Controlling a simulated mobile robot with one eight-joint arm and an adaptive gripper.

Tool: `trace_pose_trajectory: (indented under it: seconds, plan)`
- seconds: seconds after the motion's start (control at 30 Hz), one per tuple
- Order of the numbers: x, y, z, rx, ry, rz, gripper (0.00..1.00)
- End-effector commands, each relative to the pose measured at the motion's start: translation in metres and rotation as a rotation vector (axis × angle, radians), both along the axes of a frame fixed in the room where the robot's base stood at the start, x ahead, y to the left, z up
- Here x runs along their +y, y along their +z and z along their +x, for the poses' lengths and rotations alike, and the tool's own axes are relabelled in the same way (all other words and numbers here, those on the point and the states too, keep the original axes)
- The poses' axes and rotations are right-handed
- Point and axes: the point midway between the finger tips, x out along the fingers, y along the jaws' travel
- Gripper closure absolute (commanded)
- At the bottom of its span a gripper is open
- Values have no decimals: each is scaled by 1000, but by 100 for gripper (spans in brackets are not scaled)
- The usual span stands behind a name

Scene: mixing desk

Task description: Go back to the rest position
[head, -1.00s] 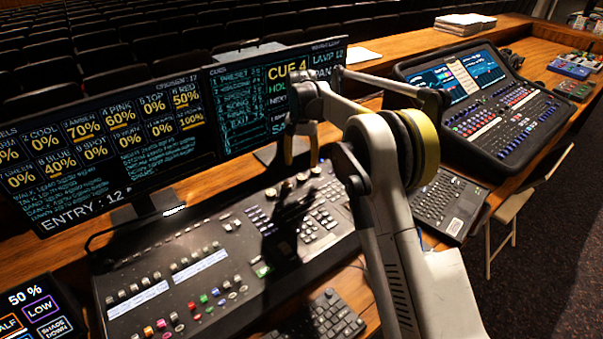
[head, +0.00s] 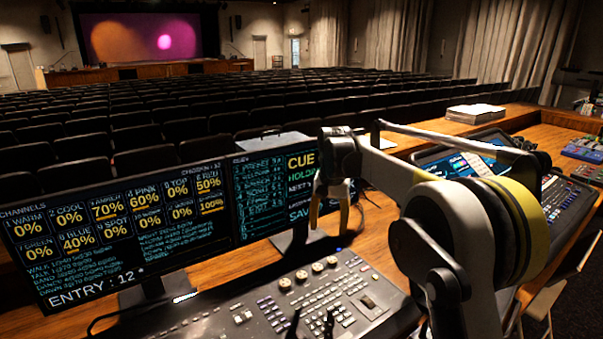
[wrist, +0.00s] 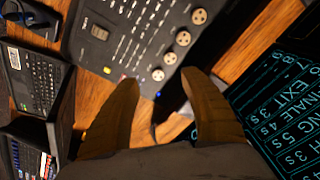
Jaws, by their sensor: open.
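My gripper (head: 331,205) hangs in the air in the head view, its fingers pointing down in front of the right-hand screen and above the back of the lighting console. In the wrist view my gripper (wrist: 168,105) shows two yellow-brown fingers spread apart with nothing between them. Beyond the fingertips lie the console (wrist: 128,35) with its round knobs and a strip of wooden desk. My arm fills the right part of the head view and hides some of the desk.
Two dark screens (head: 118,221) stand behind the console (head: 290,300). A second mixing desk (head: 560,205) and a stack of papers (head: 476,113) are at the right. Rows of seats (head: 150,140) and a lit stage screen (head: 150,36) lie beyond the desk.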

Motion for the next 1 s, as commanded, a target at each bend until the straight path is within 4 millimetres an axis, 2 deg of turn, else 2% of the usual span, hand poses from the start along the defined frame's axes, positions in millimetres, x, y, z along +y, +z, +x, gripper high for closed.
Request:
trace_pose_trajectory:
  seconds: [0.03, 0.2, 0.3, 0.43, 0.63, 0.8, 0.9, 1.0]
  plan:
    - [-8, 18, -18, -27, 10, 2, 47]
    - [-32, 61, -76, -121, 53, 2, 47]
    - [-45, 77, -116, -178, 77, -1, 47]
    - [-60, 86, -171, -249, 109, -12, 47]
    - [-80, 76, -257, -360, 155, -36, 47]
    - [-92, 47, -321, -447, 191, -64, 47]
    - [-96, 29, -347, -488, 208, -79, 47]
    - [-99, 15, -363, -514, 219, -90, 47]
